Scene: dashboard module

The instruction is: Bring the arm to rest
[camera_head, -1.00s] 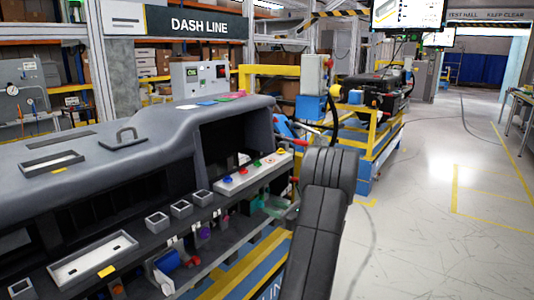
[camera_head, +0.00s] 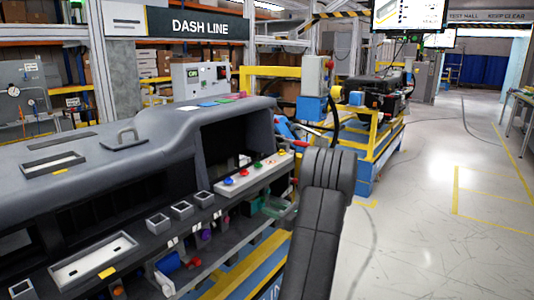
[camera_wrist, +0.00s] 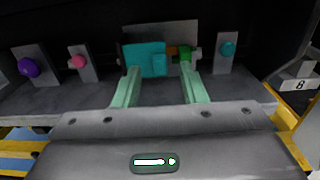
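My arm (camera_head: 318,220) is bent in the camera_head view, with its dark upper links just right of the dashboard module (camera_head: 120,155). My gripper (camera_wrist: 159,72) shows in the camera_wrist view with its two pale green fingers spread apart. A teal block (camera_wrist: 146,64) lies in line with the gap, just beyond the fingertips. I cannot tell whether a finger touches it. No object is clearly held.
A purple knob (camera_wrist: 29,67), a pink knob (camera_wrist: 78,62) and a teal knob (camera_wrist: 227,48) stand on grey plates around the fingers. A yellow cart (camera_head: 372,140) stands behind my arm. The floor (camera_head: 430,220) to the right is clear.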

